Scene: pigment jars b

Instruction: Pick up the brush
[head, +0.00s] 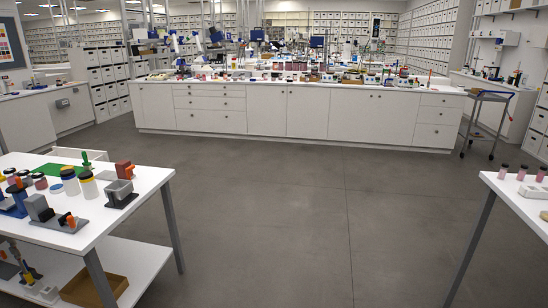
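I cannot make out a brush for certain in the head view. A small upright green item (86,158) stands at the back of the white table on the left, but it is too small to identify. Neither of my grippers is in view.
The white table (130,205) at the left also carries a red block (124,169) and grey fixtures (120,193). Another white table (515,195) stands at the right with small pink jars (522,172). A long cabinet bench (300,112) crosses the back. Open grey floor (300,220) lies between.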

